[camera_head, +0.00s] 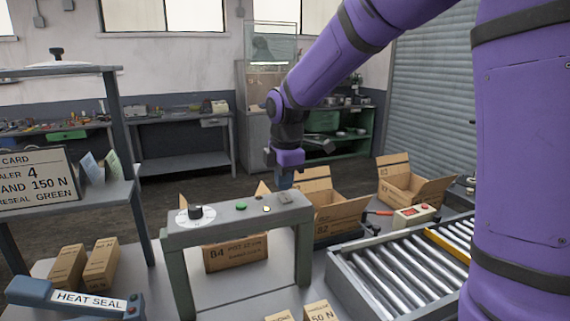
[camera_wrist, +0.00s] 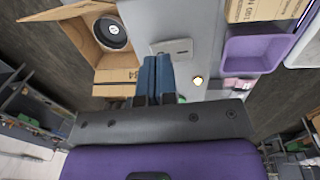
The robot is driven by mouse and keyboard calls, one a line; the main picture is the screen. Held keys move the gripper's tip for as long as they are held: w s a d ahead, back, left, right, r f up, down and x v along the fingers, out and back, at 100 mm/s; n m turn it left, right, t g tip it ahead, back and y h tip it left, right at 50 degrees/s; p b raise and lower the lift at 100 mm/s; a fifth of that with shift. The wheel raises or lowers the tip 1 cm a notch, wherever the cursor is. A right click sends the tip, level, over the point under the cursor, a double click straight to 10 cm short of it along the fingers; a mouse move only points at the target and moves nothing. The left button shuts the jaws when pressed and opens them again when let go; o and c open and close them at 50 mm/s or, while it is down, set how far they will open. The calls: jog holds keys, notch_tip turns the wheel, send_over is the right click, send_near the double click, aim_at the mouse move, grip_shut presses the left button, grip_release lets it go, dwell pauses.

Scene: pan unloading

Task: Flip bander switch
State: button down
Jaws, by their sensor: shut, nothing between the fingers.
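The bander is a grey arch (camera_head: 180,238) standing on the table in the head view. Its top carries a black dial knob (camera_head: 196,212), a green button (camera_head: 241,206), a small yellowish round piece (camera_head: 266,209) and a small grey switch plate (camera_head: 285,198) at the right end. The switch plate also shows in the wrist view (camera_wrist: 178,46), just beyond the fingertips. My gripper (camera_head: 285,186) is shut and empty, pointing down just above the plate. In the wrist view its blue fingers (camera_wrist: 155,62) lie together. I cannot tell whether they touch the plate or which way the switch sits.
An open carton (camera_head: 340,213) stands behind the bander; another (camera_head: 410,185) is farther right. A roller conveyor (camera_head: 390,270) lies at the right, with a small red-buttoned box (camera_head: 414,215) behind it. The heat sealer (camera_head: 80,299) is front left. A card (camera_head: 35,180) stands on the left shelf.

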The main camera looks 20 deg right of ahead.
jog(key=shift+w+f, duration=0.1)
jog(key=shift+f, duration=0.6)
jog(key=shift+f, duration=0.2)
jog(key=shift+s, duration=0.2)
jog(key=shift+s+r, duration=0.25)
jog(key=shift+s, duration=0.3)
jog(key=shift+r, duration=0.1)
